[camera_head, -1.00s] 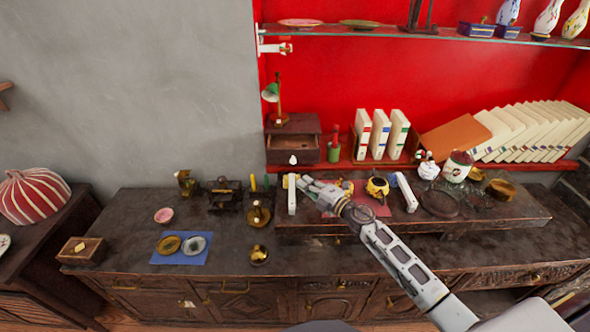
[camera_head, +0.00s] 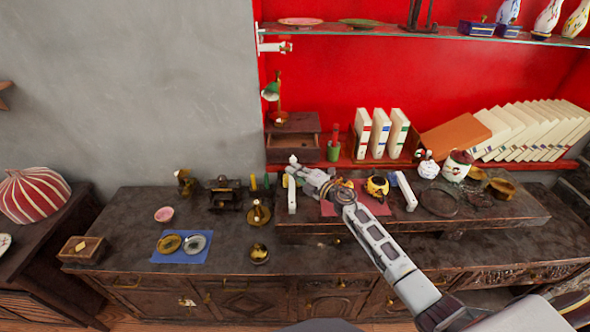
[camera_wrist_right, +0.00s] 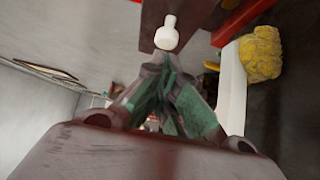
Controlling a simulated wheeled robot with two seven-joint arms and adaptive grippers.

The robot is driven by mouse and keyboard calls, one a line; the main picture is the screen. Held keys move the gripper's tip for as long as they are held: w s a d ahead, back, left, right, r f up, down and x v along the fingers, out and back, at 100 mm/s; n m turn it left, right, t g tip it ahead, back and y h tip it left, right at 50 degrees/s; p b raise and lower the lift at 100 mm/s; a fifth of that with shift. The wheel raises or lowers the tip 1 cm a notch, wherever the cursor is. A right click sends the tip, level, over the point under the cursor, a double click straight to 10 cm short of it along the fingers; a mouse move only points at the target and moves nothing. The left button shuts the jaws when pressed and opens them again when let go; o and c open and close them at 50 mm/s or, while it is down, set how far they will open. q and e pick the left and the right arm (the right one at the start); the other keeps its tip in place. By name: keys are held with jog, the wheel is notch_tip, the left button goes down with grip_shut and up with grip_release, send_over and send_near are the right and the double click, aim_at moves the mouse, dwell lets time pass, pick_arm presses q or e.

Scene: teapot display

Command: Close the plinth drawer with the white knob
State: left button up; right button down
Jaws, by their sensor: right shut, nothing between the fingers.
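The dark wooden plinth (camera_head: 312,122) stands on the red-backed shelf, with a small lamp on top. Its drawer (camera_head: 312,155) is pulled out, and its inside shows from above. The white knob (camera_head: 293,159) sits on the drawer's front; it also shows in the right wrist view (camera_wrist_right: 167,33). My right gripper (camera_head: 295,169) is shut and empty, just in front of and below the knob. In the right wrist view its fingertips (camera_wrist_right: 158,62) lie close to the knob; I cannot tell whether they touch. My left gripper is not in view.
A white book (camera_head: 292,194) stands just below my right gripper. A green cup (camera_head: 333,153) and white binders (camera_head: 380,134) stand right of the plinth. A yellow teapot (camera_head: 377,186) is on the raised board. Grey wall lies left of the plinth.

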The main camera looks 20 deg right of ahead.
jog(key=shift+w+d, duration=0.1)
jog(key=shift+w, duration=0.3)
